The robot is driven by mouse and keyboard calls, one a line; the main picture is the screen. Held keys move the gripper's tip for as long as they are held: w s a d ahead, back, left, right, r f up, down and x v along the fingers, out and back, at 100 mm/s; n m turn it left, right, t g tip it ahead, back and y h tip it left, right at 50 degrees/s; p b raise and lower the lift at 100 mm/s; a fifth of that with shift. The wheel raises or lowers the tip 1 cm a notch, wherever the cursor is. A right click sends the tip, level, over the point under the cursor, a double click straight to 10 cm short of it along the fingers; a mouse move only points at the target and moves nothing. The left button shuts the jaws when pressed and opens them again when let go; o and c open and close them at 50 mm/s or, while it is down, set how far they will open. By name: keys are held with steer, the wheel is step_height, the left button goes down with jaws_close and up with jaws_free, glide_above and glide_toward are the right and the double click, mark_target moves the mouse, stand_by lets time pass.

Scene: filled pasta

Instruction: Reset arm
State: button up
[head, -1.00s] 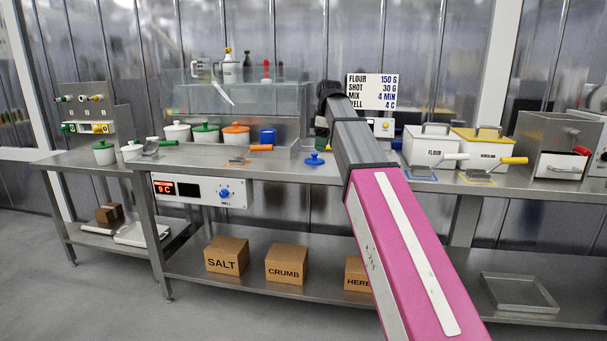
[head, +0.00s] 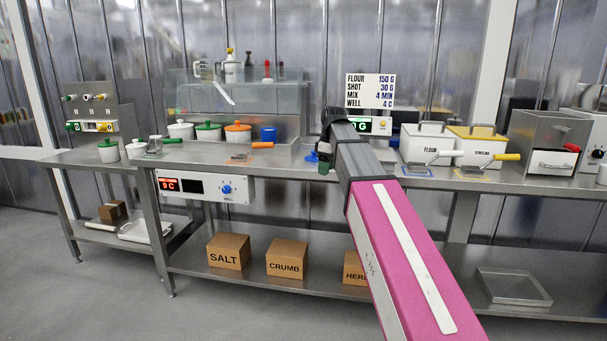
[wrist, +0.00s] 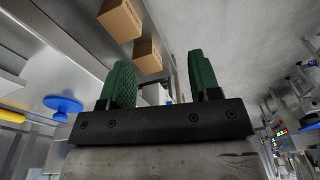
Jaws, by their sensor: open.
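My arm, with a pink and white link and a grey forearm, reaches over the front of the metal counter in the head view. My gripper shows in the wrist view (wrist: 160,85), where its two green fingers stand wide apart with nothing between them. In the head view only a bit of a green finger shows, beside the counter's front edge, and the rest is hidden by the arm. A blue lid with a knob (head: 312,156) lies on the counter just left of the arm. It also shows in the wrist view (wrist: 63,105), left of the fingers.
The counter (head: 220,165) holds green-lidded (head: 208,131) and orange-lidded pots (head: 238,133), a FLOUR bin (head: 428,146) and a yellow-lidded bin (head: 478,146). Cardboard boxes, SALT (head: 228,252) and CRUMB (head: 287,258), stand on the lower shelf. The floor (head: 80,290) in front is clear.

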steer(key=s+d+f+m, duration=0.3)
steer(key=s+f, duration=0.4)
steer(key=f, duration=0.6)
steer(key=s+d+f+m, duration=0.4)
steer(key=s+f+m, duration=0.2)
steer(key=f, duration=0.7)
steer(key=s+d+f+m+h, duration=0.1)
steer(key=s+d+f+m, duration=0.3)
steer(key=s+f, duration=0.4)
step_height(320, 180, down, 6)
steer(key=shift+r+m, duration=0.1)
steer(key=shift+m, duration=0.2)
steer(key=shift+a, duration=0.15)
